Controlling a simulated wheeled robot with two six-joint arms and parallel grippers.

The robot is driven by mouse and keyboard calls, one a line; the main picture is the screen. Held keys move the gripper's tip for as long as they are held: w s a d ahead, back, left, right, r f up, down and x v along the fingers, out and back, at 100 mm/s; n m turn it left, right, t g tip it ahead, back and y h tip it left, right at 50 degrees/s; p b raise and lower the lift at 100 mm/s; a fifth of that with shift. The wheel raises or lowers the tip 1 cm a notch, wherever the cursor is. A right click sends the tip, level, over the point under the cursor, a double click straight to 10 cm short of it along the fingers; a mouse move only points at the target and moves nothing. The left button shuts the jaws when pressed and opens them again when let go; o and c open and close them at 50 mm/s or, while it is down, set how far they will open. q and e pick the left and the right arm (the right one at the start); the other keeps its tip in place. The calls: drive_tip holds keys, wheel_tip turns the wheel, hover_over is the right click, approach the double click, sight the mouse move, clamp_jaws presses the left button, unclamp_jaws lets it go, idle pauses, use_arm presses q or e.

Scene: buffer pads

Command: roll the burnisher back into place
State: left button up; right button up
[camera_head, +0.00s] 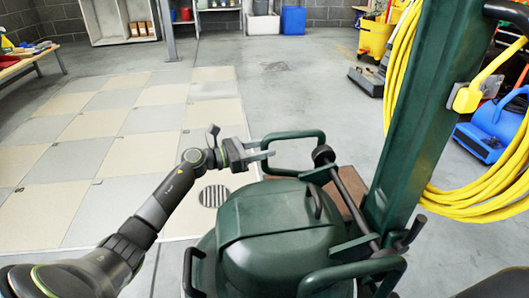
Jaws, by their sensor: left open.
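The burnisher fills the middle foreground, with a rounded dark green body (275,240) and a tall tilted green column (425,115). A coil of yellow cord (400,70) hangs on the column. A green loop handle (298,137) stands at the far side of the body. My left gripper (268,150) reaches in from the left and is open, with its fingers pointing right at the left end of this loop. Whether the fingers touch the loop I cannot tell. My right gripper is not in view.
Checkered beige and grey floor (130,120) lies open at the left, with a round drain (213,196) near the burnisher. A blue blower (492,130) stands at the right. A yellow bucket (375,37), a blue bin (293,20) and a white shelf (122,18) stand at the back.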

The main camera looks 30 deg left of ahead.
use_arm(q)
drive_tip(key=shift+w+d, duration=0.3)
drive_tip(key=shift+w, duration=0.05)
clamp_jaws()
idle(0.3)
